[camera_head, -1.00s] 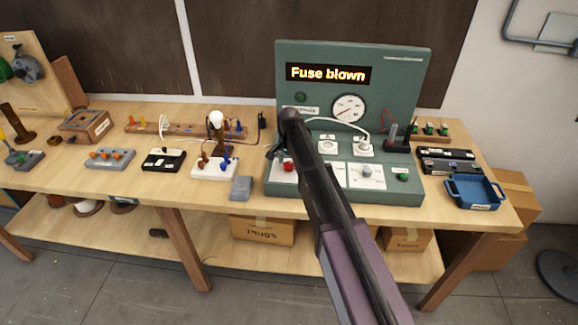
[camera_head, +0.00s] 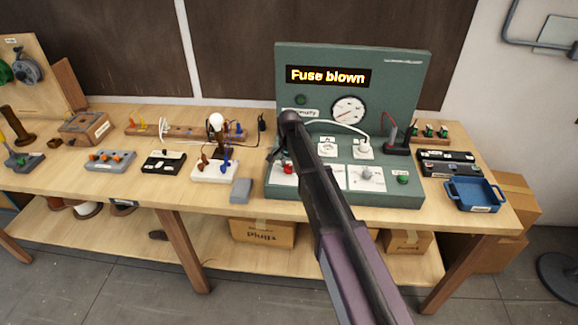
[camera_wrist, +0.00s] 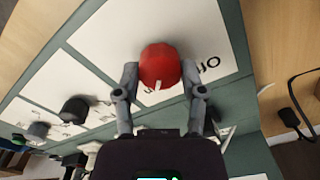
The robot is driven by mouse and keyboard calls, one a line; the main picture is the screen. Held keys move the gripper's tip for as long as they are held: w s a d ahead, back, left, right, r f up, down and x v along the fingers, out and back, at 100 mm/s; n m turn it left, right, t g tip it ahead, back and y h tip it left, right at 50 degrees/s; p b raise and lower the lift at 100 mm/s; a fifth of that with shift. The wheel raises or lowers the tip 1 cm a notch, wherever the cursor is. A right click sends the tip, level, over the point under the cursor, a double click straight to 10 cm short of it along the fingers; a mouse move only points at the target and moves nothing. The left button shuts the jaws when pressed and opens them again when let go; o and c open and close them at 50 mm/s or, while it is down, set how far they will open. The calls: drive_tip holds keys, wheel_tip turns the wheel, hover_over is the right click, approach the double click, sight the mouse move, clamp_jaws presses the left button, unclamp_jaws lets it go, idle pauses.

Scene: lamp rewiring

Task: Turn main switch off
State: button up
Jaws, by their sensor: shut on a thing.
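The main switch is a red knob (camera_wrist: 160,66) with a pale pointer mark, on a white label plate of the green test panel (camera_wrist: 110,72). The red knob also shows in the head view (camera_head: 288,168), at the panel's lower left. My gripper (camera_wrist: 160,85) has its two grey fingers on either side of the knob and is shut on it. The label beside the knob is partly hidden by the knob and a finger. In the head view, my arm covers the middle of the panel (camera_head: 400,70). The panel's display (camera_head: 328,76) reads "Fuse blown".
To the right of the red knob are a grey knob (camera_head: 366,173) and a green button (camera_head: 402,178). A grey block (camera_head: 241,190) lies left of the panel. A lamp bulb (camera_head: 216,120) stands behind it. A blue tray (camera_head: 474,194) sits at the right end.

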drive_tip(key=n, duration=0.4)
drive_tip(key=shift+n, duration=0.3)
drive_tip(key=n, duration=0.9)
drive_tip(key=shift+s, duration=0.1)
drive_tip(key=shift+n, duration=2)
drive_tip(key=o, duration=1.1)
drive_tip(key=shift+a, duration=0.1)
drive_tip(key=shift+o, duration=0.2)
drive_tip(key=shift+m, duration=0.4)
